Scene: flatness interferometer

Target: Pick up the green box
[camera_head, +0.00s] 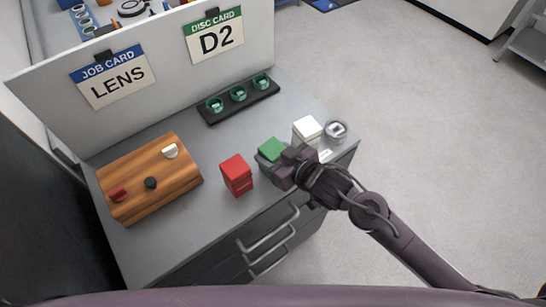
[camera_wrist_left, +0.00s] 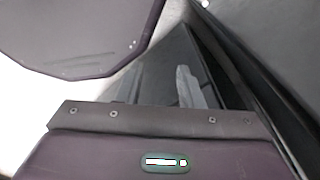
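The green box (camera_head: 271,148) stands on the grey cabinet top, right of the red box, in the head view. My right gripper (camera_head: 279,164) is at the near right side of the green box, with its dark fingers against or around the box's lower part. The fingers hide much of the box, and I cannot tell whether they are closed on it.
A red box (camera_head: 236,174), a white box (camera_head: 307,130) and a small round metal-and-white item (camera_head: 336,131) stand close by. A wooden block with knobs (camera_head: 148,182) is at left. A black rack (camera_head: 239,101) with green rings lies near the upright board (camera_head: 150,70).

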